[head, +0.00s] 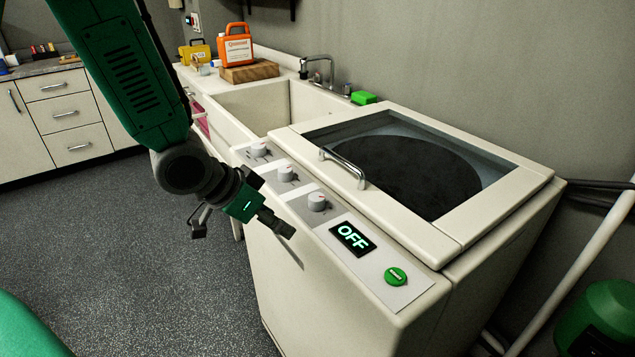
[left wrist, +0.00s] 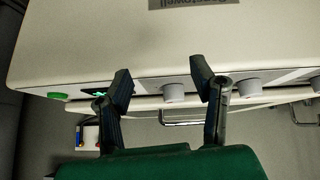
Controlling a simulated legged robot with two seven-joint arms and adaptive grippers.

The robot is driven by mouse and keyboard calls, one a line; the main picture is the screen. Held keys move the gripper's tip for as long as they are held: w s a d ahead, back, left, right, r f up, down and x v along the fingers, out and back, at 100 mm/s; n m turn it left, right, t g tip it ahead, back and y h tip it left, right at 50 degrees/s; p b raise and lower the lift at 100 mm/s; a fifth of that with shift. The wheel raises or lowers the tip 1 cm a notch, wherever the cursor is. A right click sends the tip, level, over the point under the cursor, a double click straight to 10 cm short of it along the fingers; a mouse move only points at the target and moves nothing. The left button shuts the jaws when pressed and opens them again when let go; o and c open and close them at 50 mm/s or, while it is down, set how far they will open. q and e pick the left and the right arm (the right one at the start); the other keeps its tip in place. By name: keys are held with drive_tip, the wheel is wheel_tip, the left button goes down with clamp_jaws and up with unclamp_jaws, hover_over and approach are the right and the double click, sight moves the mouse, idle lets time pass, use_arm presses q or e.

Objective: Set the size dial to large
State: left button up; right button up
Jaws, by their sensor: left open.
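A cream top-loading washer (head: 340,290) has a sloped front panel with three round grey dials: left (head: 259,150), middle (head: 286,173) and right (head: 317,201). I cannot read which is the size dial or its setting. My left gripper (head: 243,230) is open and empty, in front of the panel edge. In the left wrist view, the picture is turned over. There the open fingers (left wrist: 162,80) stand apart, with the dial nearest the display (left wrist: 173,92) showing between them; I see no contact. My right gripper is not in view.
A display (head: 353,237) reads OFF, beside a green button (head: 396,276). A metal handle (head: 343,168) crosses the lid's front. A sink (head: 262,104) stands beyond, with an orange jug (head: 235,48) behind. The floor (head: 150,270) to the left is clear.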

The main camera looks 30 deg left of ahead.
use_arm(q)
drive_tip(key=m+t+p, duration=0.1)
approach(317, 197)
drive_tip(key=s+a+r, duration=0.1)
drive_tip(key=s+r, duration=0.1)
drive_tip(key=s, duration=0.1)
drive_tip(key=shift+t, duration=0.3)
drive_tip(key=b+x, duration=0.4)
drive_tip(key=x, duration=0.9)
drive_tip(key=shift+a, duration=0.15)
drive_tip(key=shift+w+d+f+b, duration=0.2)
drive_tip(key=shift+w+d+b, duration=0.1)
drive_tip(key=shift+w+d, duration=0.1)
drive_tip(key=shift+a, duration=0.1)
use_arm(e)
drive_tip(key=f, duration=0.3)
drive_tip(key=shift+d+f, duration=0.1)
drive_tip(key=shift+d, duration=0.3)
